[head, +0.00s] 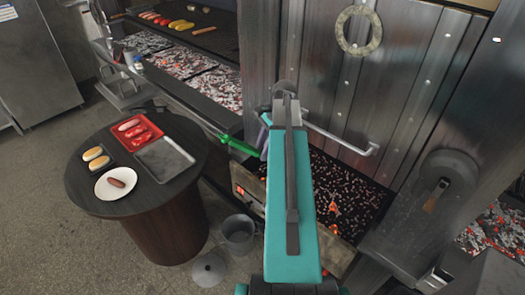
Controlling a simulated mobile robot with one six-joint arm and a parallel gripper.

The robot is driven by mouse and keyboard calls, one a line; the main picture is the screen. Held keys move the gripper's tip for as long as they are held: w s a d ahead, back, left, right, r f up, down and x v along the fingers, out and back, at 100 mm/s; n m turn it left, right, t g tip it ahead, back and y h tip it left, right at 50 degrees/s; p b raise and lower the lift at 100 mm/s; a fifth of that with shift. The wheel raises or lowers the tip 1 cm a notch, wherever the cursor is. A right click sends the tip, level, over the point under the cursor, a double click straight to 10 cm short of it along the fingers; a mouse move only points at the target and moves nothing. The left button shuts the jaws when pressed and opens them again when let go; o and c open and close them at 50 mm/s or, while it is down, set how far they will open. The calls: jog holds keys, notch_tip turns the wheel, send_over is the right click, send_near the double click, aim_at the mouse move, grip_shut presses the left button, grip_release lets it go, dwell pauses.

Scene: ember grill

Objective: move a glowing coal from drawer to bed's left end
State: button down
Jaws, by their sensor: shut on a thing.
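My teal arm reaches forward over the coal drawer (329,188) and hides most of my gripper (263,135). Only a purple-grey part of it shows at the arm's left side. It is shut on a green-handled tool (232,145), which points left along the grill's front edge toward a dark far end. I cannot make out a coal at that end. The drawer stands open below the metal door, with dark coals and a few glowing orange ones (334,208). The coal bed (183,65) glows in grey, white and red patches under the grate, its left end (140,42) at upper left.
A round dark table (85,205) at left holds a red tray (137,134) of sausages, a grey tray (165,159), buns and a white plate (116,183). A bucket (239,232) and a round lid (208,270) stand on the floor. Floor at lower left is clear.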

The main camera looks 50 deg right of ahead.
jog(key=shift+r, duration=0.15)
notch_tip(320, 180, up, 11)
dwell(1.4)
notch_tip(320, 180, up, 7)
jog(key=shift+f, duration=0.2)
dwell(0.8)
